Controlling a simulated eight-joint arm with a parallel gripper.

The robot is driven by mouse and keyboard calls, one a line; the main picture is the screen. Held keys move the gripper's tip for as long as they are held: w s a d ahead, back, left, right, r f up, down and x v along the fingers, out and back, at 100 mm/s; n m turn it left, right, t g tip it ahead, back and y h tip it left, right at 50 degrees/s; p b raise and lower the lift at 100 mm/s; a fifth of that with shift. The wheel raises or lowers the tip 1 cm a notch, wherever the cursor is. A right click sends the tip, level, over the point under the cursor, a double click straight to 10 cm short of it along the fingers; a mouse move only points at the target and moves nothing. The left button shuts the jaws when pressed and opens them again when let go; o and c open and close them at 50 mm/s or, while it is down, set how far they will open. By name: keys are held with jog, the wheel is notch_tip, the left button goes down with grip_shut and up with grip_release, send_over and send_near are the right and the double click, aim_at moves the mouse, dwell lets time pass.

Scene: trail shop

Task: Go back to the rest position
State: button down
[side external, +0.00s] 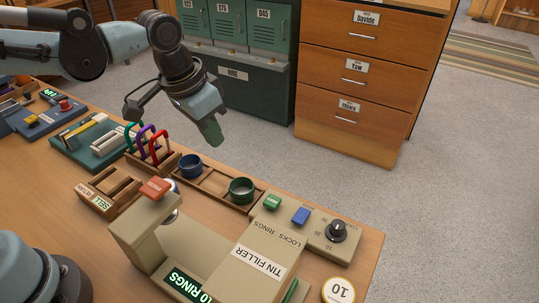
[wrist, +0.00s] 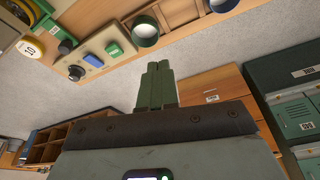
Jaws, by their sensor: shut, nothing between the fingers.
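My gripper (side external: 212,133) hangs in the air above the back edge of the wooden table (side external: 345,254) in the side external view. Its green fingers are together, with nothing between them. The fingers also show in the wrist view (wrist: 157,82), side by side and pointing up the picture. My gripper is apart from the blue ring (side external: 190,166) and the green ring (side external: 241,190), which sit in a wooden tray (side external: 215,184) below it.
The tin filler (side external: 255,262) stands at the front, with a control box (side external: 318,235) behind it. Carabiners (side external: 150,141) stand in a rack left of my gripper. Wooden drawers (side external: 355,75) and green lockers (side external: 230,25) stand beyond open grey floor.

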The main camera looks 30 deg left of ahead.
jog(key=s+a+f+n+t, duration=0.1)
jog(key=s+a+n+t, duration=0.2)
jog(key=s+a, duration=0.3)
jog(key=a+t, duration=0.1)
jog(key=a, duration=0.4)
jog(key=shift+s+f+y, duration=0.15)
jog(key=shift+s+y, duration=0.25)
